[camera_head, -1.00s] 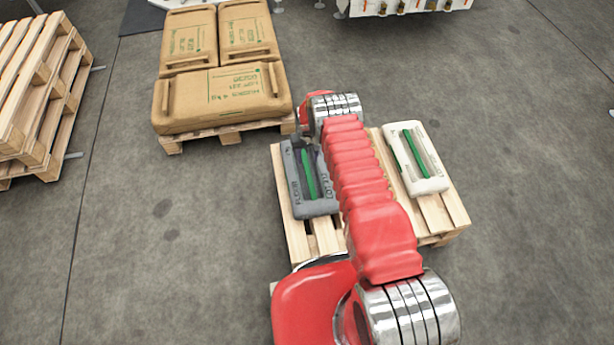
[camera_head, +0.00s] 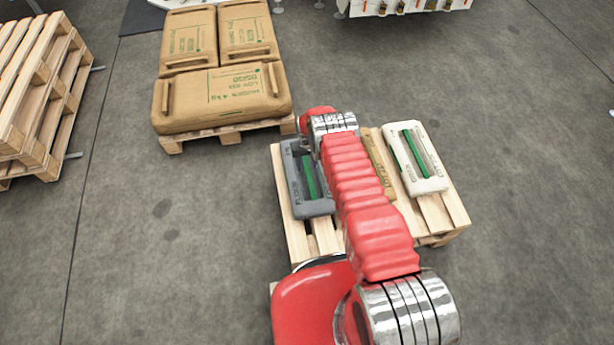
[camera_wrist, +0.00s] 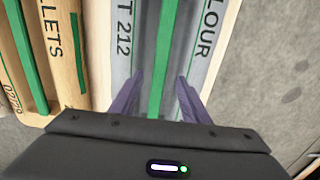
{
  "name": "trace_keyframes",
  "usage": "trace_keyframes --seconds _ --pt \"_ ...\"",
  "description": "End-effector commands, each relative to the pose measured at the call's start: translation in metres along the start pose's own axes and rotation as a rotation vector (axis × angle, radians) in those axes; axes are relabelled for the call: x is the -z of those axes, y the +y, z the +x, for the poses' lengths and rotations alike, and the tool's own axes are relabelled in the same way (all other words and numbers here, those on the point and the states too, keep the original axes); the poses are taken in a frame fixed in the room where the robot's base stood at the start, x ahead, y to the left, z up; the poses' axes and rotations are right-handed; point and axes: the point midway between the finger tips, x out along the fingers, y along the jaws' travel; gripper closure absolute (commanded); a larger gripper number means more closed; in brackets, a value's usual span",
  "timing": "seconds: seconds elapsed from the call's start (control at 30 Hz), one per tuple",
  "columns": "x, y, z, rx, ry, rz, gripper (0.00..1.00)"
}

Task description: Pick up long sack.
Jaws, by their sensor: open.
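Three sacks lie side by side on a small wooden pallet (camera_head: 440,212): a dark grey one (camera_head: 318,207) at left, a tan one (camera_head: 383,178) mostly hidden by my arm, and a white one (camera_head: 433,184) at right. Each pictured sack label is partial, so I cannot tell which is the long sack. In the wrist view the grey sack (camera_wrist: 122,45) lies under my gripper (camera_wrist: 160,77), whose purple fingers are open and apart on either side of its green strip. The tan sack (camera_wrist: 65,60) lies left of it. In the head view my gripper is hidden.
A pallet of large brown sacks (camera_head: 220,98) stands behind to the left. Stacked empty pallets (camera_head: 40,110) stand at the far left. White equipment (camera_head: 405,6) stands at the back. The grey floor (camera_head: 170,260) around the small pallet is clear.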

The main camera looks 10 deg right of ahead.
Motion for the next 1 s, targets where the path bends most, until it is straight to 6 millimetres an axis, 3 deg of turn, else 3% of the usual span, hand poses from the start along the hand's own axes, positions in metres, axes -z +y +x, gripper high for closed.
trace_keyframes --seconds 0.6,1.0 --pt "-0.001 0.001 0.045 0.000 -0.001 0.000 0.58" --pt "0.000 0.001 0.047 0.000 0.000 0.000 0.58"
